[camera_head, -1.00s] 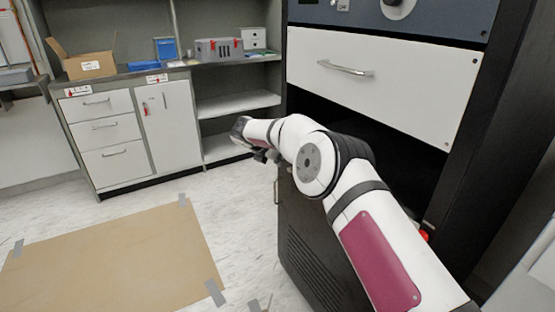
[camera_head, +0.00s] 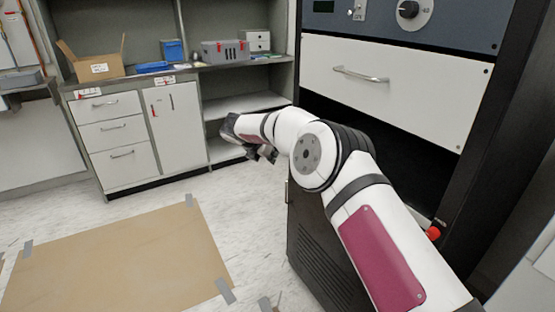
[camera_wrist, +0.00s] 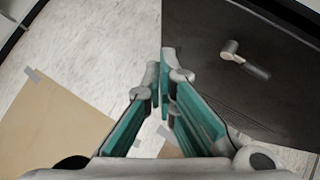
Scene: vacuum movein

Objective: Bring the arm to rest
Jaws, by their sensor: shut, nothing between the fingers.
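My arm (camera_head: 375,240) reaches up from the lower right and bends at the elbow toward the cabinet. My gripper (camera_wrist: 166,62) is shut and empty in the wrist view, its teal-padded fingers meeting at the tips. The gripper hangs in free air in front of the dark machine door (camera_wrist: 235,75), which bears a small metal handle (camera_wrist: 243,57).
A tall machine with a white drawer (camera_head: 390,85) and an open dark bay stands close on the right. A red knob (camera_head: 433,233) is beside my arm. Lab cabinets (camera_head: 120,140) line the back. A brown taped sheet (camera_head: 120,262) lies on the otherwise clear floor.

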